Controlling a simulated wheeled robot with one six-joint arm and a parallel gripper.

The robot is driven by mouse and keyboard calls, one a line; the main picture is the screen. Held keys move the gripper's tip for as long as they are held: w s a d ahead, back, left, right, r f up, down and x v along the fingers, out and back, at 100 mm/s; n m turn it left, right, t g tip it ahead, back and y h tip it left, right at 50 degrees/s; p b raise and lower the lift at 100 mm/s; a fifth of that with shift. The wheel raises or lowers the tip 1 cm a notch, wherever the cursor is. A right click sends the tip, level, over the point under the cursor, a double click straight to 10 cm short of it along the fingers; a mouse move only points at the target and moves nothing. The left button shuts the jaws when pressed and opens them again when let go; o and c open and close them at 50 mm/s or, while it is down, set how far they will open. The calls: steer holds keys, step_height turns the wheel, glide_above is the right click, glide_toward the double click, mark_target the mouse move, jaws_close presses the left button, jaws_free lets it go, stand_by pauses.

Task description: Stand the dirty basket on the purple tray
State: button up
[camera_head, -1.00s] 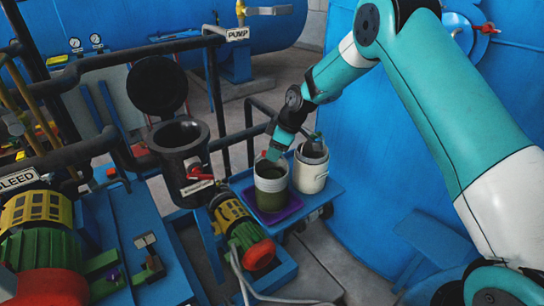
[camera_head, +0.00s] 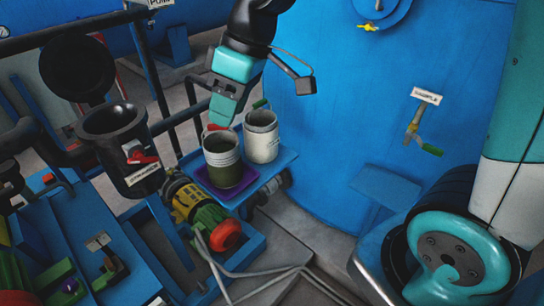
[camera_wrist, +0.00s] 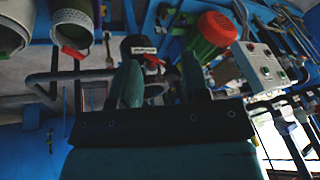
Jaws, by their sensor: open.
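The dirty basket (camera_head: 222,165), a pale mesh pail with an olive-brown filling and a red handle, stands upright on the purple tray (camera_head: 240,189). The tray's edges show around its base. In the wrist view the basket (camera_wrist: 72,28) is at the upper left, outside the space between my fingers. My gripper (camera_head: 222,114) is above and behind the basket's rim in the head view, with its fingertips close to the red handle in the picture. In the wrist view my gripper (camera_wrist: 160,78) has its fingers spread with nothing between them.
A second pale basket (camera_head: 261,142) with a green handle stands just right of the dirty one on the blue shelf (camera_head: 283,160). The open black autoclave pot (camera_head: 118,140) is to the left. The blue tank wall (camera_head: 330,130) is to the right.

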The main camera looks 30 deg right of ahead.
steer(key=s+m, duration=0.2)
steer(key=s, duration=1.3)
steer(key=shift+f+g, duration=0.2)
steer(key=shift+g, duration=0.2)
steer(key=shift+a, duration=0.1)
step_height(320, 180, down, 3)
steer(key=b, duration=0.3)
